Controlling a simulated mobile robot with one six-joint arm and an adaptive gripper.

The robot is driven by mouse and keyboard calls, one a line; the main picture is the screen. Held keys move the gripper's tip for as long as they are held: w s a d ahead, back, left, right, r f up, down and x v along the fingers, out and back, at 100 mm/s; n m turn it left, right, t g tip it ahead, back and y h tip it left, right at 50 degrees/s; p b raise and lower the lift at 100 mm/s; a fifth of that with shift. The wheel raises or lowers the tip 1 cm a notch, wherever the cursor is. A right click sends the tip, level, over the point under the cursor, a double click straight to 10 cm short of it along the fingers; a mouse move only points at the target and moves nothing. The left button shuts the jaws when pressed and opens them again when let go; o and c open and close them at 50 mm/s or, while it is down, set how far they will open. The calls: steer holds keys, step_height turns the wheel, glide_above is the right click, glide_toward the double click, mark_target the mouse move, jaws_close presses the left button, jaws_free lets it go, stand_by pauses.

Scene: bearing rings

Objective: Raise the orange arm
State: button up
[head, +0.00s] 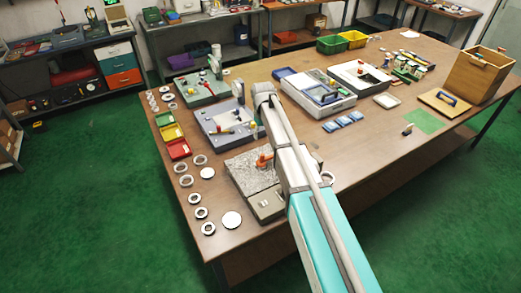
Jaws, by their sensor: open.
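The orange arm (264,160) is a small orange part on a device with a speckled grey stone plate (246,173) and a grey front block (266,205), near the front of the wooden table. It looks low over the plate, but its exact tilt is too small to tell. My gripper (257,129) hangs from my wrist just behind and above the orange arm, apart from it as far as I can see. It is open and appears empty. My own forearm hides the right side of the stone-plate device and part of the gripper.
Several bearing rings (201,212) and discs lie along the left table edge. Red, yellow and green bins (179,149) stand behind them. A grey-purple device (221,133) and a green one (196,90) lie farther back. A wooden box (474,76) stands at the right.

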mark_target(262, 154)
steer(key=shift+w+d, duration=0.1)
steer(key=shift+w, duration=0.4)
steer(key=shift+s, duration=0.1)
step_height(262, 154, down, 14)
steer(key=b, duration=1.3)
steer(key=shift+r+b, duration=0.15)
steer(key=shift+b, duration=0.25)
jaws_close()
stand_by(0.4)
